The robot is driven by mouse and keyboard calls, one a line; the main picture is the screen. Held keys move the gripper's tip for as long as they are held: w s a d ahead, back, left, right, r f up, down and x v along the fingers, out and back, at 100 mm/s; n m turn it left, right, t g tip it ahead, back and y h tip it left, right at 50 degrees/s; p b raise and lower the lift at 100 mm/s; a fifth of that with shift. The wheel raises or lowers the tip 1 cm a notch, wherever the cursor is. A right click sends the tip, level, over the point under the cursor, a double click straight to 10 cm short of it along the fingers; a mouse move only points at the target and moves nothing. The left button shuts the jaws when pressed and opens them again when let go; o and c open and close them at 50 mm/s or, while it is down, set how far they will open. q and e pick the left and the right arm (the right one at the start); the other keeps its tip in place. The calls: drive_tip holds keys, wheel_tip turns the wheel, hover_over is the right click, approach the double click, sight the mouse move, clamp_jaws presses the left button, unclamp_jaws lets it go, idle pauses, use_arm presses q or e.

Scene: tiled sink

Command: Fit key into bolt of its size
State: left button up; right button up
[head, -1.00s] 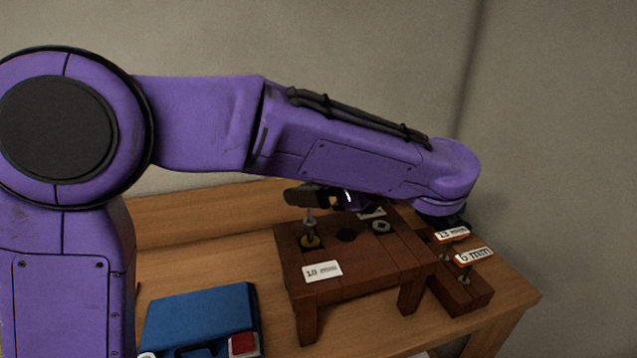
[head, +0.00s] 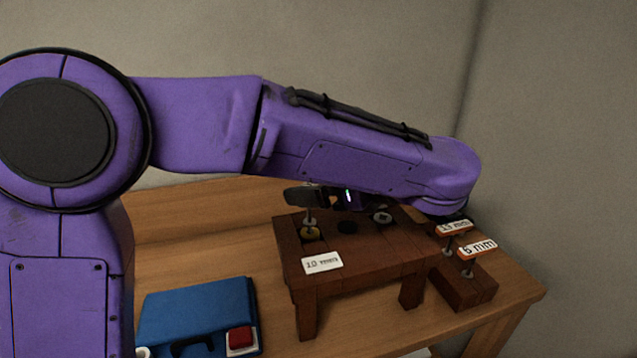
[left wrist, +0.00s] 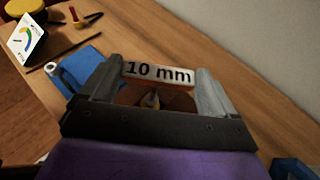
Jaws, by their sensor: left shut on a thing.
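My left gripper (head: 307,196) is shut on the 10 mm key, whose labelled handle (left wrist: 158,75) sits between the two fingers in the left wrist view. The stand's front has a "10 mm" label (head: 322,263). A grey ring-like piece (head: 382,217) and a dark hole (head: 347,228) are also on top. My right gripper is not in view.
Two other keys, 13 mm (head: 454,227) and 6 mm (head: 478,247), stand in a wooden block (head: 465,286) at right. A blue case (head: 197,312) with a red button (head: 240,338) is at front left. The wall is behind.

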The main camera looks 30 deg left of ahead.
use_arm(q)
drive_tip(key=shift+f+b, duration=0.3)
drive_tip(key=shift+f, duration=0.05)
drive_tip(key=o, duration=0.8)
drive_tip(key=shift+r, duration=0.1)
drive_tip(key=v, duration=1)
drive_tip(key=shift+d+b, duration=0.25)
drive_tip(key=shift+b, duration=0.1)
